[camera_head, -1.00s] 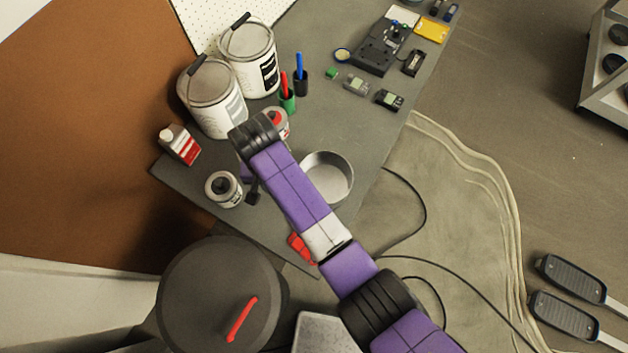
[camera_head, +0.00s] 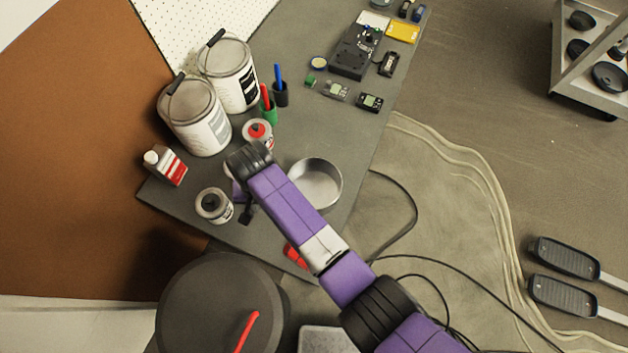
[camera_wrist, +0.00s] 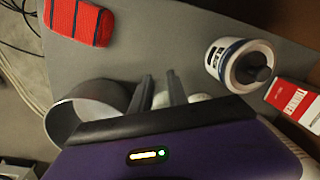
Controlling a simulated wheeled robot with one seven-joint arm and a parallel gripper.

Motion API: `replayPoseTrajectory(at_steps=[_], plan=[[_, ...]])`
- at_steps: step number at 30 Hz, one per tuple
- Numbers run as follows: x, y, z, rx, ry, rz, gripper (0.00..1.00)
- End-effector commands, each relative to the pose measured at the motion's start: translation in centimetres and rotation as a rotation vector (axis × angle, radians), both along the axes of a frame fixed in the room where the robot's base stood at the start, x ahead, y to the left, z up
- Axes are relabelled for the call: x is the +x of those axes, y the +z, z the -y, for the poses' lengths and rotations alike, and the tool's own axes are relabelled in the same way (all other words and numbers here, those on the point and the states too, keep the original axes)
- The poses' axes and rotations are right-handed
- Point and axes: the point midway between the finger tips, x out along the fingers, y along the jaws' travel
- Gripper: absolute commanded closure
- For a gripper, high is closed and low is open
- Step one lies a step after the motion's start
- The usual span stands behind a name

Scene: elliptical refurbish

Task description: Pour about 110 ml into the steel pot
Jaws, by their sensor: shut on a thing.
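The steel pot (camera_head: 316,184) is a round, open grey pan on the dark workbench, just right of my wrist in the head view. In the wrist view its wall (camera_wrist: 62,122) shows at the left, partly hidden by my gripper body. My gripper (camera_head: 248,214) is over the bench, left of the pot. In the wrist view its two dark fingers (camera_wrist: 160,92) are shut on a pale, rounded object (camera_wrist: 163,101), mostly hidden. I cannot tell what it is or whether it is tilted. No liquid shows.
A black-knobbed can (camera_head: 213,206), a red-labelled bottle (camera_head: 166,166), a red-topped can (camera_head: 258,133) and two paint cans (camera_head: 202,125) crowd the left. A red block (camera_head: 296,256) lies near the front edge. Pen cups (camera_head: 268,112) and meters (camera_head: 370,102) stand farther back.

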Motion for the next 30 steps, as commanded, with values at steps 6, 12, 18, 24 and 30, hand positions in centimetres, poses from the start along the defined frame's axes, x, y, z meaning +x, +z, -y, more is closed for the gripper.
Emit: replayPoseTrajectory(at_steps=[6, 12, 18, 24, 30], plan=[[0.1, -1.5, 0.6, 0.13, -0.003, -0.011, 1.0], [0.1, 1.4, 1.4, 0.258, -0.004, -0.023, 1.0], [0.2, 3.2, 2.2, 0.387, -0.003, -0.035, 1.0], [0.3, 4.2, 3.1, 0.516, -0.003, -0.048, 1.0], [0.3, 4.2, 3.6, 0.645, -0.005, -0.061, 1.0]])
